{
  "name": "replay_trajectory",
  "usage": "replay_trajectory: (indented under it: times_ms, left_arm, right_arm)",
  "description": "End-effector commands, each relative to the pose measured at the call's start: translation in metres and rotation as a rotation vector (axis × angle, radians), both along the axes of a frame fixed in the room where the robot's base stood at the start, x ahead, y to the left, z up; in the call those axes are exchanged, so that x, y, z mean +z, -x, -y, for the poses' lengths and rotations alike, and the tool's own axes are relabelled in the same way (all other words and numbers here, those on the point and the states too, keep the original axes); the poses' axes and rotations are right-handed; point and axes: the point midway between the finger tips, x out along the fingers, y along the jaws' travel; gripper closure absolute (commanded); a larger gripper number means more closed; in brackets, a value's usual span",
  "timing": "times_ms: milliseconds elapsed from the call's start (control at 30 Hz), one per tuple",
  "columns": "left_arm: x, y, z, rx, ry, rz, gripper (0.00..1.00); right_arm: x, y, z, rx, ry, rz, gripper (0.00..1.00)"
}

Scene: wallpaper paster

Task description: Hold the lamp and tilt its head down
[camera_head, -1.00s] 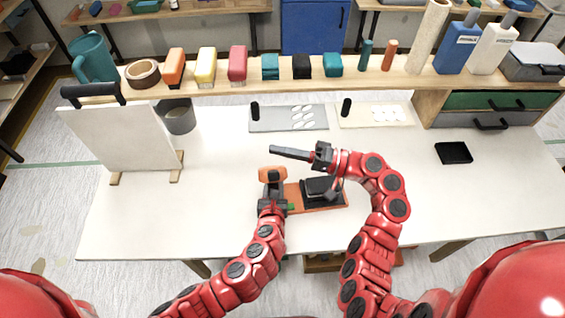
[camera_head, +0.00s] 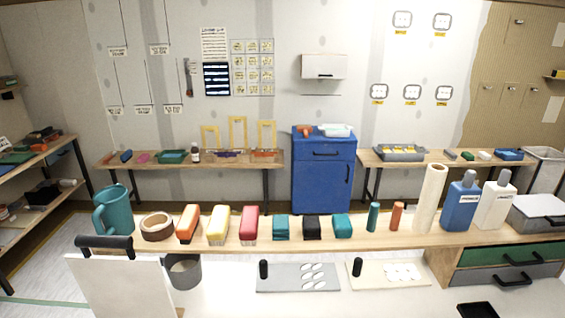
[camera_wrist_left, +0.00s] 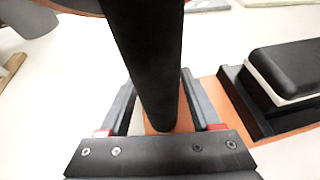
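In the left wrist view, the black post of the lamp (camera_wrist_left: 150,60) rises between the two fingers of my left gripper (camera_wrist_left: 158,95). Both fingertips lie close against the post's sides, and the gripper appears shut on it. The post stands over an orange base (camera_wrist_left: 207,88). An orange-brown edge at the top left of this view seems to be part of the lamp's head; the rest of the head is cut off. The head view shows neither the lamp nor my arms. My right gripper is out of view.
A black block with a white band (camera_wrist_left: 290,72) sits right of the post. A white board (camera_head: 125,285) stands at the left.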

Motion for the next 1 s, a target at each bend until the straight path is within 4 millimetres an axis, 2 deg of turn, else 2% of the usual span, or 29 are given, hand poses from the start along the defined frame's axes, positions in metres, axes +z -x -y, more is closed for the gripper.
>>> replay_trajectory:
  times_ms: [333,467,567,833,1000]
  left_arm:
    - [0.002,0.0,0.0,-0.001,0.0,0.003,0.26]
    - [0.005,0.009,0.0,-0.003,-0.002,0.003,0.26]
    - [0.012,0.024,0.0,-0.005,0.0,0.005,0.26]
    - [0.033,0.077,-0.003,-0.01,-0.001,0.003,0.26]
    - [0.043,0.101,-0.006,-0.004,0.0,0.002,0.26]
  right_arm:
    - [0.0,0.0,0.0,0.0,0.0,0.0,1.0]
    - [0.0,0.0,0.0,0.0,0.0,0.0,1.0]
    - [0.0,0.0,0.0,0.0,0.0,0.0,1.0]
    - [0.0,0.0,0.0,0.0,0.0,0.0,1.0]
    - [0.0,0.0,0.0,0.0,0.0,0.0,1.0]
